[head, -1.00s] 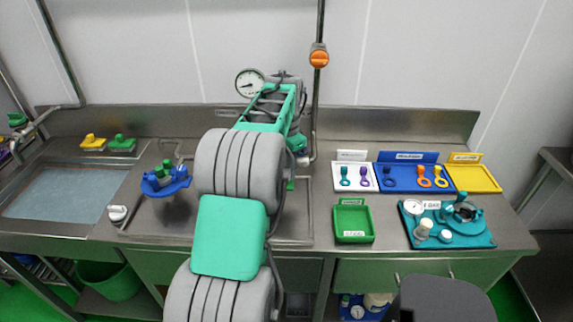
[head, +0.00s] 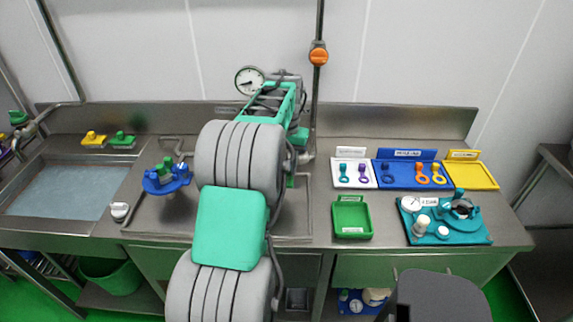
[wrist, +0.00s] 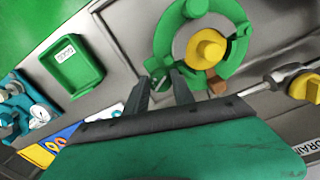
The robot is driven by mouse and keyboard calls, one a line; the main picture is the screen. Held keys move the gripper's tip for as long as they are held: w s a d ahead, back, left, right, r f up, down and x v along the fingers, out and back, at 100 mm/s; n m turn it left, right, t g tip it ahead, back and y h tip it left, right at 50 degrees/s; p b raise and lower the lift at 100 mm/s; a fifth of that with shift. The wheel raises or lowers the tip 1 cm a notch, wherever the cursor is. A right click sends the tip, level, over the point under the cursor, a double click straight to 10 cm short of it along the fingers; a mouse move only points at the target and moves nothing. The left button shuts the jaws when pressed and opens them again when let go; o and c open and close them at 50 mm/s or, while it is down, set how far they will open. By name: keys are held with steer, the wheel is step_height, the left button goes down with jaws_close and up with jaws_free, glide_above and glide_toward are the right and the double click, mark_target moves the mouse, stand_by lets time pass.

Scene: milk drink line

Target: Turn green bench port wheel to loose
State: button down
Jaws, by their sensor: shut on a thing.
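The green wheel (wrist: 169,36) shows in the wrist view as a ring with knobs around a yellow centre (wrist: 207,47). One brownish patch lies at its lower edge. In the head view my arm hides my gripper and nearly all of the wheel; only a small green bit (head: 291,181) shows beside the arm.
A blue wheel (head: 167,180) stands left of my arm. A green tray (head: 352,220), a teal board (head: 465,236) with a gauge, and white, blue and yellow trays lie to the right. A yellow knob (wrist: 306,87) with a metal rod is near the wheel in the wrist view.

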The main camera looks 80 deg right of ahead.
stand_by(0.4)
steer(key=c, duration=1.1)
jaws_free()
steer(key=shift+o, duration=0.2)
step_height(320, 180, up, 8)
steer(key=shift+f+b, duration=0.1)
steer(key=shift+b, duration=0.3)
steer(key=shift+w, duration=0.1)
